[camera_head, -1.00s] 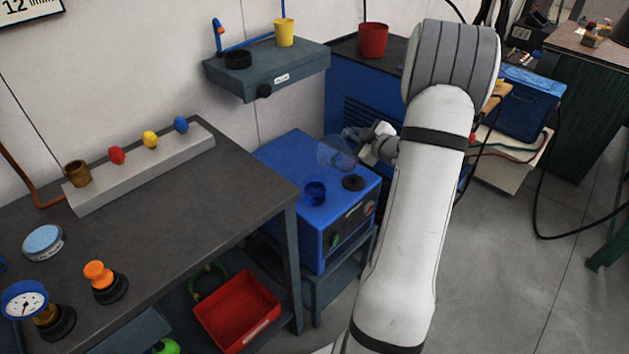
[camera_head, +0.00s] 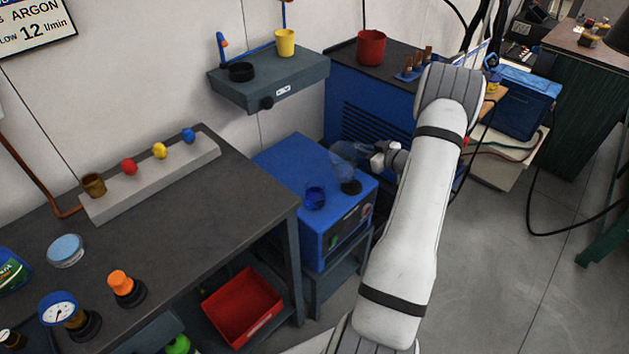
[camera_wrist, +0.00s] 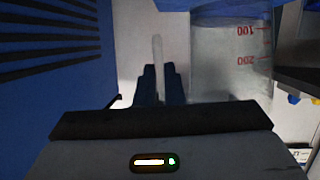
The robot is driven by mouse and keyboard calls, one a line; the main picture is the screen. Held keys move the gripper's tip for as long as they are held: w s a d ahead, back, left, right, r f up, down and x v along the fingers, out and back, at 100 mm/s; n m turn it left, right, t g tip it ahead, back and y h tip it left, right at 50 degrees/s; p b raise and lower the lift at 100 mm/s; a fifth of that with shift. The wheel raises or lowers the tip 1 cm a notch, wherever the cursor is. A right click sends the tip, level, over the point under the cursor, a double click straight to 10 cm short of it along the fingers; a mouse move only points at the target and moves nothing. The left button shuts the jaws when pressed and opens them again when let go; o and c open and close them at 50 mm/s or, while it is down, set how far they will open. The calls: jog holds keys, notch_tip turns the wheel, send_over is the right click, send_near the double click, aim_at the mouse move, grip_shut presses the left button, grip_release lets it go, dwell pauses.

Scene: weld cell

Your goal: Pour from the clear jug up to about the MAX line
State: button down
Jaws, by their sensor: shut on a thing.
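My gripper (camera_head: 379,160) is shut on the jug's handle, on the jug's right side. In the wrist view, the jug (camera_wrist: 230,65) shows red marks 100 and 200, and the fingers (camera_wrist: 158,85) close around the pale handle. The jug's exact tilt and its liquid level are hard to tell.
The blue machine (camera_head: 285,165) carries a black disc (camera_head: 351,187) close to the cup. A grey wall shelf (camera_head: 300,78) with a yellow cup (camera_head: 285,42) is behind. The dark workbench (camera_head: 225,215) is on the left, a red pot (camera_head: 371,48) at the back.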

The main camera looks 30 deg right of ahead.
jog(key=shift+w+d+f+m+p, duration=0.15)
jog(key=shift+d+f+m+p, duration=0.2)
jog(key=shift+f+m, duration=0.3)
dwell(0.9)
